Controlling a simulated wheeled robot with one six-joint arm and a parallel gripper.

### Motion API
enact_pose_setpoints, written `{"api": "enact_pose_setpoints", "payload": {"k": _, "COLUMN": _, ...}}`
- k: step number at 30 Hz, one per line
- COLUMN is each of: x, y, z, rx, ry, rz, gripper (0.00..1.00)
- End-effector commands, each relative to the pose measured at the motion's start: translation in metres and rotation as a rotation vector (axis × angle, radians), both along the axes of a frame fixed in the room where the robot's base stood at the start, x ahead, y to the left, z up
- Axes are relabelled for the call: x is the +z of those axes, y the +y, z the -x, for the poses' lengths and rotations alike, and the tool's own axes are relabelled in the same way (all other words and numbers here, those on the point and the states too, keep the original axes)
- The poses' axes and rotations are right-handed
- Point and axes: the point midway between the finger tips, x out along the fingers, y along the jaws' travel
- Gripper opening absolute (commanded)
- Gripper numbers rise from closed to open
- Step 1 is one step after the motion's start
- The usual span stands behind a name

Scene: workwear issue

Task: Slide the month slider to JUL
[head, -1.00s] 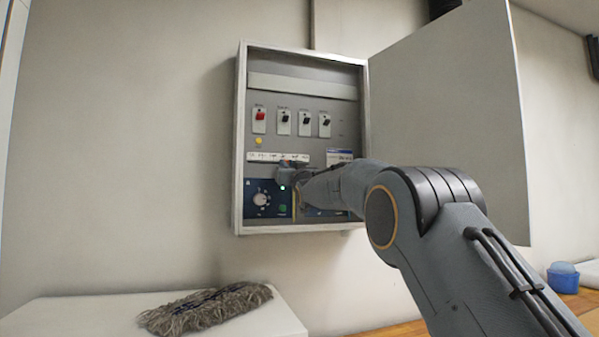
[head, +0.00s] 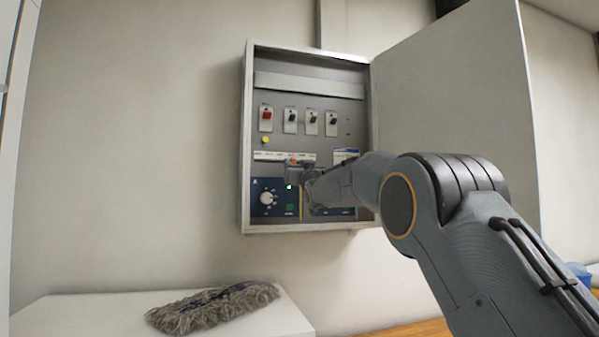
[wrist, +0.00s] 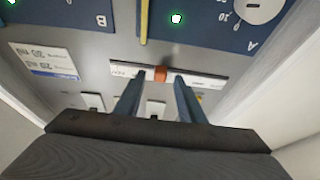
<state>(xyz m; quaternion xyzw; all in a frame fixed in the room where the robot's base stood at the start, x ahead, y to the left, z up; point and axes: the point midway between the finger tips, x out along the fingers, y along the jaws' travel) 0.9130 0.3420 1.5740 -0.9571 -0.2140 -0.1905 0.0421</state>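The month slider is a white labelled strip (head: 268,155) on the panel inside the open wall box. In the wrist view the strip (wrist: 210,79) appears upside down, with an orange-red knob (wrist: 160,74) near its middle. Its month labels are too small and blurred to read surely. My gripper (head: 297,165) is at the strip's lower edge in the head view and covers part of it. In the wrist view my gripper (wrist: 158,80) is open, with one fingertip on each side of the knob. Gaps show between the knob and both fingers.
The grey box (head: 247,140) has its door (head: 455,110) open to the right. Several switches (head: 311,122) sit above the strip. A blue panel with a white dial (head: 267,198) lies below it. A grey mop head (head: 215,308) lies on a white surface underneath.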

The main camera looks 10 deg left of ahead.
Motion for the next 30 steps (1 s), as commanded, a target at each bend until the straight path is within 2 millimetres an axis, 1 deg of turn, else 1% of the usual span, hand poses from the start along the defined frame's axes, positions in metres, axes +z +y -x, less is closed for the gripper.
{"api": "enact_pose_setpoints", "payload": {"k": 9, "x": -0.018, "y": -0.016, "z": 0.034, "rx": -0.001, "ry": 0.001, "rz": -0.001, "gripper": 0.36}}
{"api": "enact_pose_setpoints", "payload": {"k": 15, "x": -0.024, "y": -0.023, "z": 0.05, "rx": 0.0, "ry": 0.0, "rz": -0.001, "gripper": 0.36}}
{"api": "enact_pose_setpoints", "payload": {"k": 21, "x": -0.026, "y": -0.026, "z": 0.055, "rx": 0.0, "ry": 0.0, "rz": -0.001, "gripper": 0.36}}
{"api": "enact_pose_setpoints", "payload": {"k": 30, "x": -0.025, "y": -0.025, "z": 0.055, "rx": 0.0, "ry": 0.0, "rz": -0.001, "gripper": 0.36}}
